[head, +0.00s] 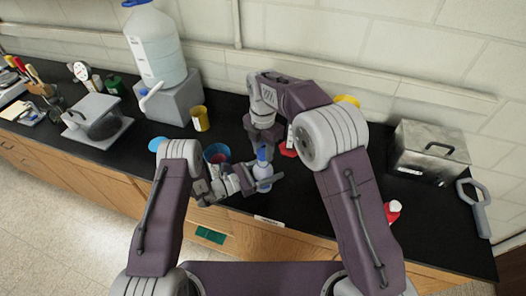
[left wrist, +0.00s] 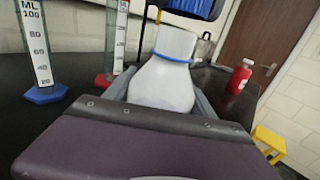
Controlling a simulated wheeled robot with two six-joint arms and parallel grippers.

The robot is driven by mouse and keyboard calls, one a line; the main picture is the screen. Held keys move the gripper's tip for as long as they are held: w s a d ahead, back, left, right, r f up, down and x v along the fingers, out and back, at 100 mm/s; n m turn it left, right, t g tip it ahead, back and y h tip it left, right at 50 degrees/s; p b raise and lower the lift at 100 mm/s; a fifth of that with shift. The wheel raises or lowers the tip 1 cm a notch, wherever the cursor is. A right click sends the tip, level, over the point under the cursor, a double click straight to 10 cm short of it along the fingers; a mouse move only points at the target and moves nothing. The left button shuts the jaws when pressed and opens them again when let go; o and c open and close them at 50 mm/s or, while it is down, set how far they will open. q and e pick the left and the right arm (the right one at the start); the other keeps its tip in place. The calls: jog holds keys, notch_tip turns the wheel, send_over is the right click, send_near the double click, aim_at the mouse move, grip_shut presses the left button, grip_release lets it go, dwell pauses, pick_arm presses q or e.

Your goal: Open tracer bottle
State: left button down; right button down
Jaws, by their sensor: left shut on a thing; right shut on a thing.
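The tracer bottle (head: 264,171) is white with a blue cap (head: 262,153) and stands upright near the bench's front edge. My left gripper (head: 262,182) is shut around the bottle's body from the left. In the left wrist view the white bottle (left wrist: 163,84) sits between the fingers, with a thin blue ring on its neck and the blue cap (left wrist: 194,7) above, cut by the top edge. My right gripper (head: 262,139) reaches down from above and is shut on the cap.
In the left wrist view are graduated cylinders, one with a blue base (left wrist: 45,93), and a red bottle (left wrist: 240,77). A metal box (head: 425,152) stands at right; a large jug (head: 155,45) stands at the back left.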

aim_at(263, 152)
notch_tip(263, 152, up, 4)
jog(key=shift+f, duration=0.2)
pick_arm(q)
jog(key=shift+c, duration=1.2)
grip_release()
jog(key=b+v, duration=0.3)
jog(key=v, duration=0.7)
jog(key=shift+s+a+f, duration=0.1)
jog(key=shift+a, duration=0.2)
pick_arm(e)
notch_tip(263, 152, down, 3)
pick_arm(q)
jog(key=shift+s+a, duration=0.35)
jog(key=shift+a, duration=0.3)
pick_arm(e)
jog(key=shift+f, duration=0.1)
